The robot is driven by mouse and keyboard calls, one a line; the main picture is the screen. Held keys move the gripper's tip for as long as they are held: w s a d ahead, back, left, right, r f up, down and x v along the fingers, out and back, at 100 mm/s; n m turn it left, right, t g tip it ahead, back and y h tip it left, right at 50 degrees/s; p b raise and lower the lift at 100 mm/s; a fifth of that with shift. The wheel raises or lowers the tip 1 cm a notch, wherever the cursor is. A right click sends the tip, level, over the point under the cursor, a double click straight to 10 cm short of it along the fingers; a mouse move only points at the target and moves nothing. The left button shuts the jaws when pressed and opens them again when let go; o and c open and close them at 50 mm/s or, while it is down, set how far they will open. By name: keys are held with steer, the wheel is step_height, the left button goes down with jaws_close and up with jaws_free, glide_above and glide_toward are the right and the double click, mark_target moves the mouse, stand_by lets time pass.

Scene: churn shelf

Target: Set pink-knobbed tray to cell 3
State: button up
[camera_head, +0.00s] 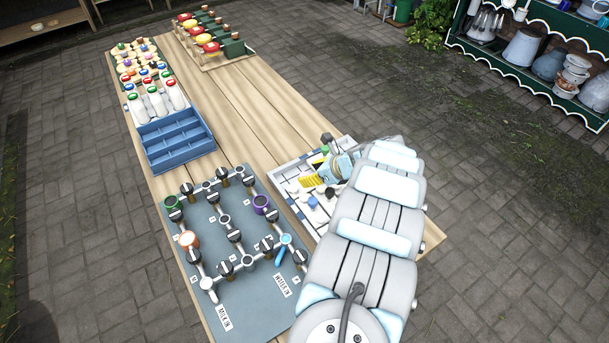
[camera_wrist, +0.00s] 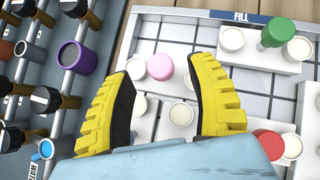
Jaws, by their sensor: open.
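The pink-knobbed tray (camera_wrist: 181,113) is a white block with round white wells and a pink knob (camera_wrist: 160,67). In the wrist view the knob shows between the two yellow fingers of my gripper (camera_wrist: 164,70), which are apart and not closed on it. My palm hides the near part. The board under it is white with grid lines (camera_wrist: 258,83) and a FILL label at the top; I cannot make out cell 3. In the head view my gripper (camera_head: 324,177) is over the white board (camera_head: 283,181), and I cannot pick out the pink knob there.
A green-knobbed tray (camera_wrist: 272,43) sits up right on the board and a red-knobbed one (camera_wrist: 268,143) at lower right. A blue-grey pipe panel (camera_head: 250,285) with valves lies to the left. A blue crate (camera_head: 172,140) and white bottles (camera_head: 157,102) stand farther back. Bare wood (camera_head: 240,110) lies between.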

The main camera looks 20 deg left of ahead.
mark_target(305, 175)
steer(key=shift+x, duration=1.75)
jaws_close()
